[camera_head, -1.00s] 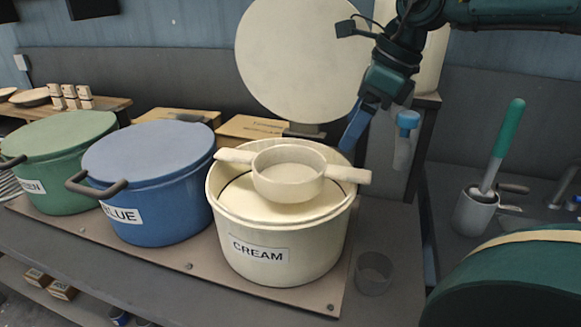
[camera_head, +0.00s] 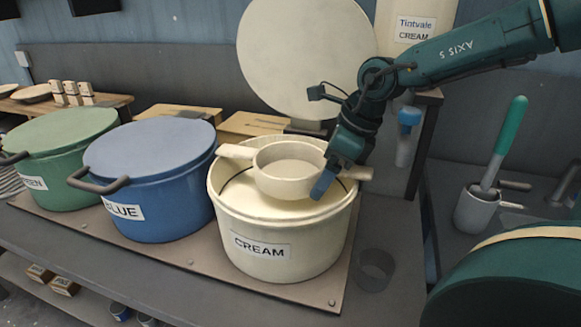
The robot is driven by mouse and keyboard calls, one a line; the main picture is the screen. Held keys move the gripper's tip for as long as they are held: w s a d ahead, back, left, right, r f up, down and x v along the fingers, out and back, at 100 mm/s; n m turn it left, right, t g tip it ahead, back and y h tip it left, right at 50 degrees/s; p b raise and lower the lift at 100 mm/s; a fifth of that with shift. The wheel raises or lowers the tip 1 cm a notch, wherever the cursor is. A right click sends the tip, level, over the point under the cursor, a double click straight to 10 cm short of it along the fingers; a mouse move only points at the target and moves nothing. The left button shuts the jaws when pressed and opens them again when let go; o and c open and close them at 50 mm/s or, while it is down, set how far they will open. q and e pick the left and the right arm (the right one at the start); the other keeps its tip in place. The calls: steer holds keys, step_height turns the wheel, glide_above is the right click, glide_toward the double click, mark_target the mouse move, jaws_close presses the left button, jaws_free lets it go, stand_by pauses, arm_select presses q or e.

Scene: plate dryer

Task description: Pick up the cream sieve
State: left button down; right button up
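The cream sieve (camera_head: 287,176) rests across the top of the open cream pot (camera_head: 270,235), which carries a CREAM label. One sieve handle (camera_head: 234,151) points left over the rim. The other handle (camera_head: 358,173) points right and is partly hidden by my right gripper (camera_head: 325,183). That gripper comes from the upper right, with its blue fingertip low beside the right side of the sieve bowl. I cannot tell whether its fingers are apart or touching the handle. My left gripper is not in view.
A blue pot (camera_head: 150,180) and a green pot (camera_head: 60,155), both lidded, stand to the left. A large round cream disc (camera_head: 300,60) stands upright behind. A small clear cup (camera_head: 375,270) sits right of the cream pot. A holder with a green-handled tool (camera_head: 478,208) stands at right.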

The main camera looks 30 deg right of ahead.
steer(key=shift+c, duration=0.5)
steer(key=c, duration=1.7)
steer(key=shift+r, duration=0.1)
steer(key=shift+c, duration=0.2)
